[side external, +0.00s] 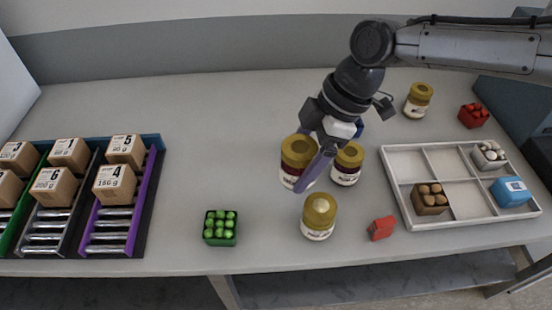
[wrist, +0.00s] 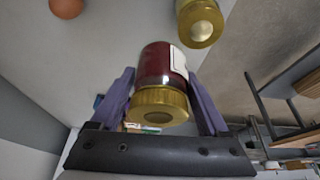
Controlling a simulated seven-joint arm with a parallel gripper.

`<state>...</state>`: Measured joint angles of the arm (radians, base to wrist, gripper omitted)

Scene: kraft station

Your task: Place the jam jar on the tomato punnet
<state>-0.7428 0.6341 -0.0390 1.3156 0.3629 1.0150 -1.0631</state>
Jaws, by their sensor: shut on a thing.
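My gripper (side external: 303,168) is shut on a jar with dark red contents, a pale label and a gold lid, the jam jar (side external: 291,180). In the wrist view the jam jar (wrist: 157,63) sits between the two purple fingers, its lid towards the camera. In the side view one finger crosses in front of it, and it appears raised above the table. A small red punnet with red round contents (side external: 474,115), seemingly the tomato punnet, stands at the back right, well away from my gripper.
Other gold-lidded jars stand close by: a dark one (side external: 346,170) and a pale one (side external: 319,218). Another jar (side external: 418,100) is farther back. A green punnet (side external: 220,228), a small red block (side external: 381,228), a divided white tray (side external: 465,218) and racked boxes (side external: 115,183) surround open table.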

